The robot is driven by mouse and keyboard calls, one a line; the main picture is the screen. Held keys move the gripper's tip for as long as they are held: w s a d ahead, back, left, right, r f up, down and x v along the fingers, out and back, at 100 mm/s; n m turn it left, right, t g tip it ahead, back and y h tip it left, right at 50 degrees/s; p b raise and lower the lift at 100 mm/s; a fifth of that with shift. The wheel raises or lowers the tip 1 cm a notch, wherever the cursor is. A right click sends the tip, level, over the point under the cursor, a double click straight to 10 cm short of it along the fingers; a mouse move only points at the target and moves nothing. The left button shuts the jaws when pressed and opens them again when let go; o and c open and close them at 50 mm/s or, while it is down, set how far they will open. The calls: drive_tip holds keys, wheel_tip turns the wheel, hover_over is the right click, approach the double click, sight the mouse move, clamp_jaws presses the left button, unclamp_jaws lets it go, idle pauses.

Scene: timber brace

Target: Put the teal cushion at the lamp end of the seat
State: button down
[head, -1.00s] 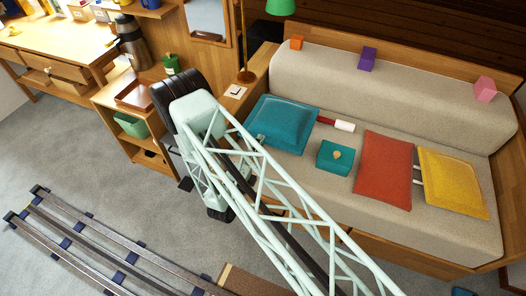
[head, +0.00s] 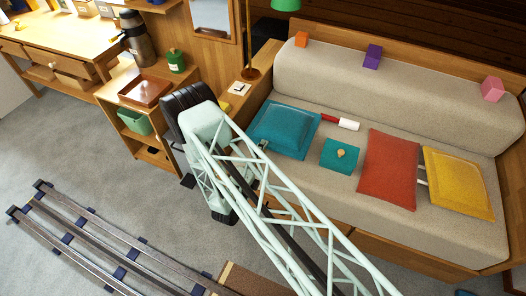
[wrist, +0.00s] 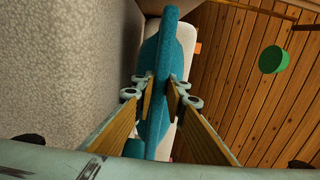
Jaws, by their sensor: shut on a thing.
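The teal cushion (head: 284,128) is at the lamp end of the beige seat (head: 300,174), lying nearly flat in the head view. My gripper (head: 262,146) is shut on its near left edge. In the wrist view the cushion (wrist: 163,60) shows edge-on between the two fingers of my gripper (wrist: 162,92). I cannot tell whether the cushion touches the seat or is just above it. The lamp (head: 252,72) has a brass stem and a green shade (head: 285,4), and stands on the wooden ledge left of the seat.
A red-and-white roller (head: 340,122) lies right of the cushion. Orange (head: 301,39), purple (head: 372,57) and pink (head: 492,89) blocks sit on the backrest.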

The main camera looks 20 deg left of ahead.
drive_tip(key=shift+f, duration=1.1)
drive_tip(key=c, duration=2.9)
unclamp_jaws()
drive_tip(key=shift+s+a+p, duration=0.2)
drive_tip(key=shift+s+p, duration=0.05)
drive_tip(key=shift+s, duration=1.75)
drive_tip(key=shift+s+a+p, duration=0.2)
drive_tip(key=shift+s+p, duration=0.1)
drive_tip(key=shift+s, duration=1.65)
drive_tip(key=shift+s+a+p, duration=0.2)
drive_tip(key=shift+s+p, duration=0.05)
drive_tip(key=shift+s, duration=1.75)
